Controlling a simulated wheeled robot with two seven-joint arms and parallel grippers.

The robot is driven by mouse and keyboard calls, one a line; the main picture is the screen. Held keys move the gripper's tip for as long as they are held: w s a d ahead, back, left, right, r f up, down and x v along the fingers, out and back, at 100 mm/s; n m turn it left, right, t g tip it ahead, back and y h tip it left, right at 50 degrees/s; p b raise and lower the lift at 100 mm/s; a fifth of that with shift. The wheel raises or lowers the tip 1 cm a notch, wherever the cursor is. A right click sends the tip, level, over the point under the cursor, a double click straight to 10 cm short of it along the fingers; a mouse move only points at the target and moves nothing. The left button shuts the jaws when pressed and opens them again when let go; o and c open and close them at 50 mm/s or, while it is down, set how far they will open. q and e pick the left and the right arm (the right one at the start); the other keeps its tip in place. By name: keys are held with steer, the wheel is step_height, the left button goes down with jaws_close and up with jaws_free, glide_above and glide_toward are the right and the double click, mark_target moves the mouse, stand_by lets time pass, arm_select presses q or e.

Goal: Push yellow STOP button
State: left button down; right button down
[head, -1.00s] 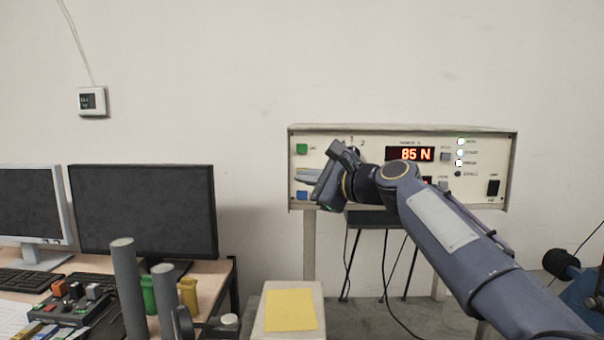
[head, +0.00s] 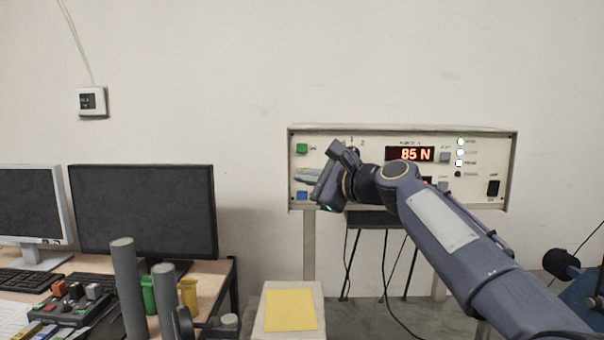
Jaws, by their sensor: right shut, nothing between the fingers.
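The control panel (head: 400,198) is a pale box on the wall side, with a green button (head: 302,148) at its upper left and a blue button (head: 302,196) below. No yellow button shows; the spot between the green and blue buttons is covered by my right gripper (head: 303,175). The gripper is shut and empty, its pale fingers at the panel's left part. I cannot tell whether the fingertips touch the panel. My left gripper is not in view.
A pale box with a yellow sheet (head: 290,310) stands in front. A desk with monitors (head: 143,210) is at left.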

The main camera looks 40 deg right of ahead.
steer(key=shift+w, duration=0.1)
steer(key=shift+w+d, duration=0.25)
steer(key=shift+w+d, duration=0.25)
stand_by(0.7)
stand_by(0.4)
steer(key=shift+s+a, duration=0.5)
steer(key=shift+s, duration=0.05)
steer(key=shift+s+a+p, duration=0.75)
steer(key=shift+s+a, duration=0.9)
steer(key=shift+s, duration=0.3)
